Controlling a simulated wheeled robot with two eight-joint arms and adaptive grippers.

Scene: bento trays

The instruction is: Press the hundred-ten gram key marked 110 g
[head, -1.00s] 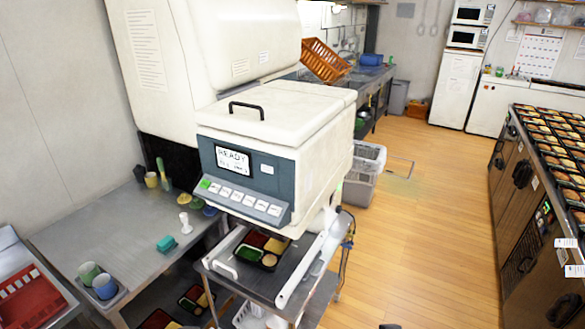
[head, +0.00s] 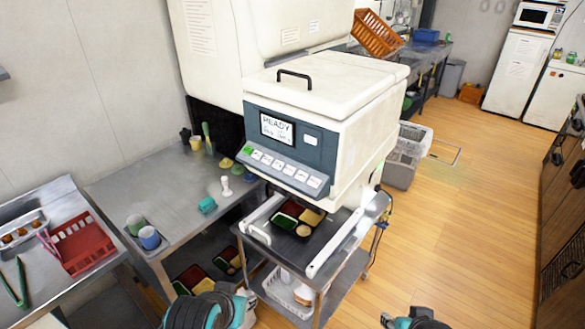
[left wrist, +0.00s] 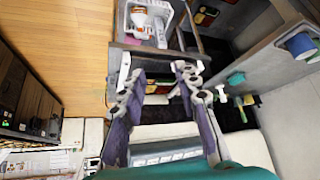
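The white dispensing machine (head: 330,75) has a blue-grey front with a display (head: 277,130) reading READY. Below it is a sloped row of keys (head: 283,170), one green at the left end and several white. Their labels are too small to read, so I cannot pick out the 110 g key. The key panel also shows in the left wrist view (left wrist: 165,153), beyond the fingers. My left gripper (left wrist: 158,78) is open and empty, apart from the keys. In the head view only parts of my arms show at the bottom edge; my right gripper's fingers are not visible.
A bento tray (head: 287,225) with filled compartments sits on the cart (head: 262,237) under the machine. The steel table (head: 135,188) at left holds cups and small coloured items. A red basket (head: 85,245) stands at lower left. The wooden floor (head: 450,215) at right is clear.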

